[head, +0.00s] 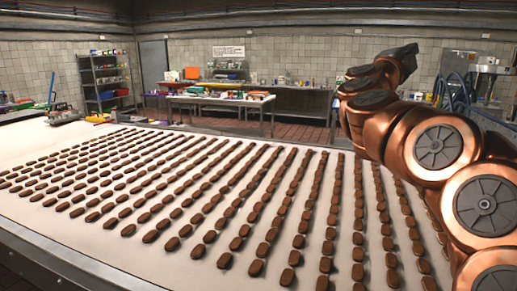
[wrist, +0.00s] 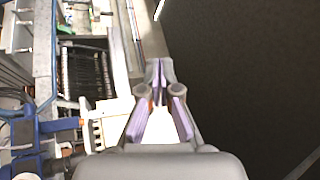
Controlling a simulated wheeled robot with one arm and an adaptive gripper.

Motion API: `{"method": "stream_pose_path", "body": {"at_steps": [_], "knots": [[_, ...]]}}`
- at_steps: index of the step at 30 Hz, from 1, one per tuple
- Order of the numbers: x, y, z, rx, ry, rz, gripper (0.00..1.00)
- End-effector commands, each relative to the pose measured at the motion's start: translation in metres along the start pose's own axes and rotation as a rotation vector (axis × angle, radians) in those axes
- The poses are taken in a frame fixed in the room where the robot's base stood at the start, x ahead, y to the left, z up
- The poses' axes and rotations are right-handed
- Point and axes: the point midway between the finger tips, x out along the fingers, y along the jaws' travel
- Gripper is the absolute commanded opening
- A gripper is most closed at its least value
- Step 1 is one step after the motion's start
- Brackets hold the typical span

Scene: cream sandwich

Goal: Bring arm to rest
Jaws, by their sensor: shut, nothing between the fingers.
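My copper-coloured arm is raised and folded at the right of the head view, in front of the conveyor's right part. Its dark end, my gripper (head: 402,54), is high above the belt. In the wrist view my gripper (wrist: 158,75) is shut and empty, its purple-lined fingers meeting at the tips. It touches nothing that I can see.
A wide pale conveyor belt (head: 45,225) carries many rows of brown sandwich cookies (head: 256,268). Behind it stand a cluttered white table (head: 222,103) and a metal shelf (head: 103,78). Blue hoses and a machine (head: 487,75) stand at the back right. Air above the belt is clear left of my arm.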

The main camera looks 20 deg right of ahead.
Motion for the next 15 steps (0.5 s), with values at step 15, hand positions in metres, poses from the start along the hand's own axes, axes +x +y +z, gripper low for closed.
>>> {"method": "stream_pose_path", "body": {"at_steps": [15], "knots": [[-0.190,-0.056,0.180,-0.249,-0.829,-0.301,0.00]]}}
